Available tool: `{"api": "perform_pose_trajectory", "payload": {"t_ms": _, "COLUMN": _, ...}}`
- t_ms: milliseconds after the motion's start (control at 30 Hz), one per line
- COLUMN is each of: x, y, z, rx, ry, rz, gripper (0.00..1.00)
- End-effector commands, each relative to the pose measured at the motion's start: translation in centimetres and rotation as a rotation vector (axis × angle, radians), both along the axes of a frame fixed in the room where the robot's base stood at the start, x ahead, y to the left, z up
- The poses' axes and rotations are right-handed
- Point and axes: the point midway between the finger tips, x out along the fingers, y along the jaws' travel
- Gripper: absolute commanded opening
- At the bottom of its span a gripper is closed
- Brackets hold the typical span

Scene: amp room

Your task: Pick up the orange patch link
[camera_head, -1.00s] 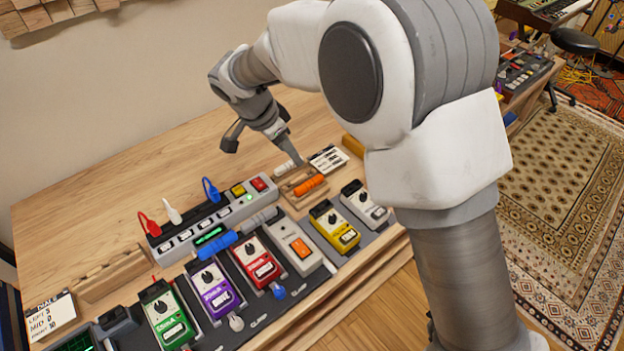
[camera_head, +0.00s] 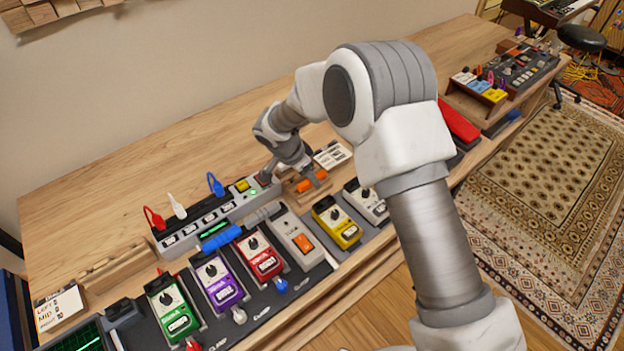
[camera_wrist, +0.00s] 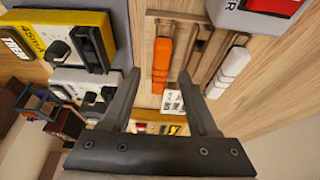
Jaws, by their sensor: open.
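The orange patch link (camera_head: 313,181) is a short orange bar lying in a slot of a small wooden rack at the back of the bench. In the wrist view the orange link (camera_wrist: 162,60) lies lengthwise, just ahead of the space between my fingers. My gripper (camera_wrist: 157,76) is open and empty, with one finger on each side of the link's line. In the head view my gripper (camera_head: 292,178) hangs over the rack, pointing down. I cannot tell the exact height left between the fingertips and the link.
A white link (camera_wrist: 231,70) lies beside the orange one, near my right finger. A label card (camera_head: 332,155) stands behind the rack. A yellow pedal (camera_head: 337,222) and a red pedal (camera_head: 260,255) sit in front. A power strip (camera_head: 205,218) with upright plugs is to the left.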

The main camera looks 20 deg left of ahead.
Motion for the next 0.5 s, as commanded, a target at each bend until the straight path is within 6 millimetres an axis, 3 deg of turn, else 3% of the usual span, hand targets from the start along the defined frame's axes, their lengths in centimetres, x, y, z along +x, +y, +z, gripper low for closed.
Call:
{"api": "perform_pose_trajectory", "payload": {"t_ms": 100, "x": 0.43, "y": -0.25, "z": -1.01, "rx": 0.001, "ry": 0.001, "rz": -0.001, "gripper": 0.60}}
{"api": "perform_pose_trajectory", "payload": {"t_ms": 367, "x": 0.52, "y": -0.26, "z": -1.21, "rx": 0.001, "ry": -0.001, "rz": -0.001, "gripper": 0.60}}
{"api": "perform_pose_trajectory", "payload": {"t_ms": 500, "x": 0.52, "y": -0.27, "z": -1.20, "rx": 0.001, "ry": -0.001, "rz": -0.001, "gripper": 0.37}}
